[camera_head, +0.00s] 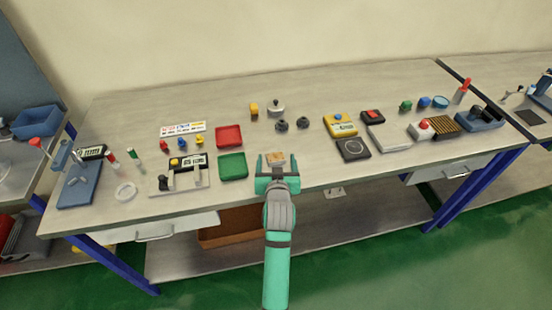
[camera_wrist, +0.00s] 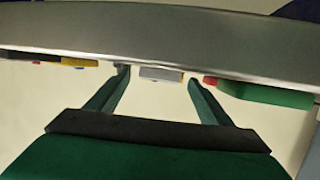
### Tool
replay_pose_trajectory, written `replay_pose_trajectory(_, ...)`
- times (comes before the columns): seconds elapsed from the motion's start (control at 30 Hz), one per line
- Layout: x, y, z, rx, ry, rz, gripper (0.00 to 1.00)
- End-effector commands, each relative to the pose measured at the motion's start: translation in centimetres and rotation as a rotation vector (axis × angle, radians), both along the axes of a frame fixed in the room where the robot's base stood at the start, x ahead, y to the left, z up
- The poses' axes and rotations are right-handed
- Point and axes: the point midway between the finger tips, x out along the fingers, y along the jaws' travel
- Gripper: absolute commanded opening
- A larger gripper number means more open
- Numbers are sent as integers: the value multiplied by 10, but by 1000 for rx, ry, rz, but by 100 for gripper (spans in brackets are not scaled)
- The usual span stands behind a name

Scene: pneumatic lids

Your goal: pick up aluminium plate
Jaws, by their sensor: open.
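My gripper (camera_head: 277,165) is open at the table's front edge, its green fingers apart. In the wrist view the open gripper (camera_wrist: 158,80) has a small flat grey piece (camera_wrist: 158,73) in the gap between its fingertips, with a yellowish part at one end. In the head view this small piece (camera_head: 275,157) looks tan on top and lies just beyond the fingers. It may be the aluminium plate; its material is not clear. I see no grip on it. A larger pale grey flat slab (camera_head: 390,139) lies further right.
A green tray (camera_head: 232,166) stands close left of my gripper, with a red tray (camera_head: 229,136) behind it. A black-topped square device (camera_head: 352,149) is to the right. Dark round knobs (camera_head: 282,125) stand behind. The workbench (camera_head: 320,170) is bare just right of my gripper.

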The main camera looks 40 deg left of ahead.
Motion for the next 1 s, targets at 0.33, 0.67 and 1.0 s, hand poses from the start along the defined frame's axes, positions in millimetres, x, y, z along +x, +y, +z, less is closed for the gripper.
replay_pose_trajectory(0.33,-1,1,0,0,0,2,24)
replay_pose_trajectory(0.67,1,-1,2,1,-2,-2,24)
replay_pose_trajectory(1.0,1,-2,30,2,-4,-3,24)
